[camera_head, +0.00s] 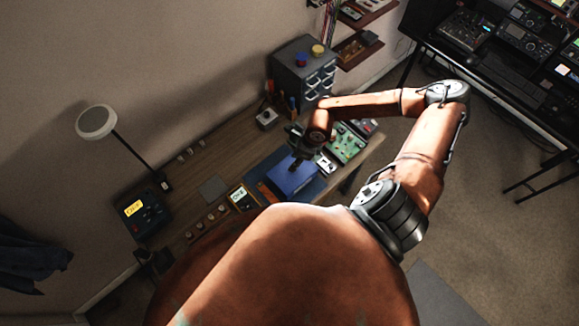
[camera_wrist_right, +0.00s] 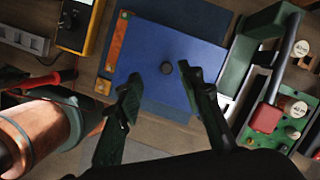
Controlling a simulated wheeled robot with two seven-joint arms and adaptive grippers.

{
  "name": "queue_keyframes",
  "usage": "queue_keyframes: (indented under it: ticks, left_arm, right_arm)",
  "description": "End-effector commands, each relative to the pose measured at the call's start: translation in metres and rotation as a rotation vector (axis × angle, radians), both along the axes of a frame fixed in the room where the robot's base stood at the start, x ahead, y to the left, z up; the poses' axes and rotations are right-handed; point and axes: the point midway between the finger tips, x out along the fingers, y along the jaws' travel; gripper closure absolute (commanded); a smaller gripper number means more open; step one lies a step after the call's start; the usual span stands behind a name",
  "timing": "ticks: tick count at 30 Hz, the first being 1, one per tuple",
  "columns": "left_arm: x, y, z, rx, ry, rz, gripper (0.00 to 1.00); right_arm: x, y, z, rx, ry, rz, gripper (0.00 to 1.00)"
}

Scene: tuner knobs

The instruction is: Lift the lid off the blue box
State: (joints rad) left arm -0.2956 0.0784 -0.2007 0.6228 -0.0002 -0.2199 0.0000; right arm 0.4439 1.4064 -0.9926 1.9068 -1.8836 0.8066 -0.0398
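The blue box (camera_head: 293,180) stands on the workbench, and its flat blue lid (camera_wrist_right: 150,45) fills the middle of the right wrist view. My right gripper (camera_head: 298,160) is over the far side of the box in the head view. The lid appears to rest on the box. My left gripper is not in view.
A dark blue mat (camera_head: 258,177) lies under the box. A green circuit board (camera_head: 346,145) sits to the right, and a yellow meter (camera_wrist_right: 78,25) lies to the left. A drawer cabinet (camera_head: 290,72) stands at the back. A lamp (camera_head: 97,122) stands at the left.

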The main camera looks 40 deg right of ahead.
Motion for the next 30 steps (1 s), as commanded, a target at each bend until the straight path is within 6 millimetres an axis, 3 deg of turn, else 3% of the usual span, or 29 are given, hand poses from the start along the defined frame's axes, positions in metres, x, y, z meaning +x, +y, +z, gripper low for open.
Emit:
queue_keyframes:
  ticks: [9,18,27,30]
  left_arm:
    - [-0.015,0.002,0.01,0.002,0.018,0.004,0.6]
    - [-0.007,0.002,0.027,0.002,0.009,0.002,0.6]
    - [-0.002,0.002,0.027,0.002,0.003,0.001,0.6]
    - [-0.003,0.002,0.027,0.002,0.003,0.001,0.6]
  right_arm:
    - [0.001,-0.006,-0.029,-0.016,0.005,-0.008,0.65]
    - [0.008,-0.002,-0.069,-0.014,0.004,-0.005,0.65]
    - [0.009,-0.001,-0.077,-0.015,0.004,-0.004,0.65]
    - [0.009,-0.001,-0.077,-0.015,0.004,-0.004,0.71]
